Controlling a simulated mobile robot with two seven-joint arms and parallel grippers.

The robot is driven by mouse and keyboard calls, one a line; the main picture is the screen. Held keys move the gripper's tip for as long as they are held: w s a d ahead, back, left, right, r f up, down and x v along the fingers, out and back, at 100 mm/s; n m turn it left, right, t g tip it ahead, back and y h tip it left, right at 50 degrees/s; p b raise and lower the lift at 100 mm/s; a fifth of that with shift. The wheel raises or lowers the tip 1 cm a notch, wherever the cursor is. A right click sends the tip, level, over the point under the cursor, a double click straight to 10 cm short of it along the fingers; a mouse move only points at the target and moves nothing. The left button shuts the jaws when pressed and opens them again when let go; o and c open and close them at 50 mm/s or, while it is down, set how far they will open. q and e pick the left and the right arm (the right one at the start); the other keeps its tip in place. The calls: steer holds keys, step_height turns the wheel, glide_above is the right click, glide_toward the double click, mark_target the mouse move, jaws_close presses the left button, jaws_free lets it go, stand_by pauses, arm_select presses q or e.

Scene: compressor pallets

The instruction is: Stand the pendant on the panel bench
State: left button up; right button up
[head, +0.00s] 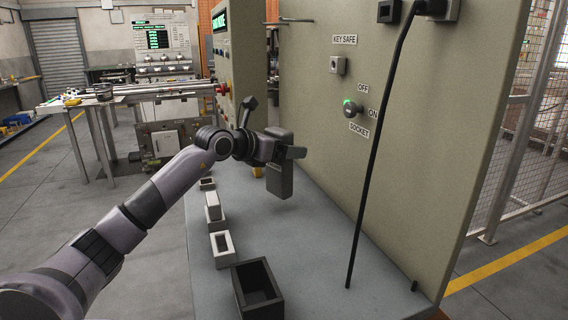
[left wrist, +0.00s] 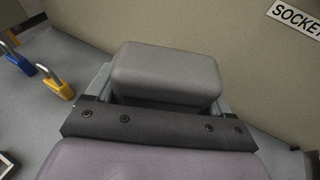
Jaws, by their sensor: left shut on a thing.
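My left gripper (head: 283,152) is shut on the pendant (head: 279,183), a dark grey block. It hangs roughly upright below the fingers, over the grey panel bench (head: 318,265) and in front of the beige panel. I cannot tell whether its lower end touches the bench. In the left wrist view the pendant (left wrist: 168,72) fills the middle as a rounded grey block between the fingers; its lower part is hidden. My right gripper is in neither view.
A black cable (head: 377,150) hangs before the panel (head: 320,120). Blue (left wrist: 18,62) and yellow (left wrist: 52,82) padlocks show in the left wrist view. The bench's middle is clear.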

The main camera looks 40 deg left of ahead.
arm_select(q)
steer(key=shift+f, duration=1.75)
steer(key=shift+f+b, duration=0.2)
steer(key=shift+b, duration=0.15)
steer(key=o, duration=1.2)
steer(key=shift+o, duration=0.2)
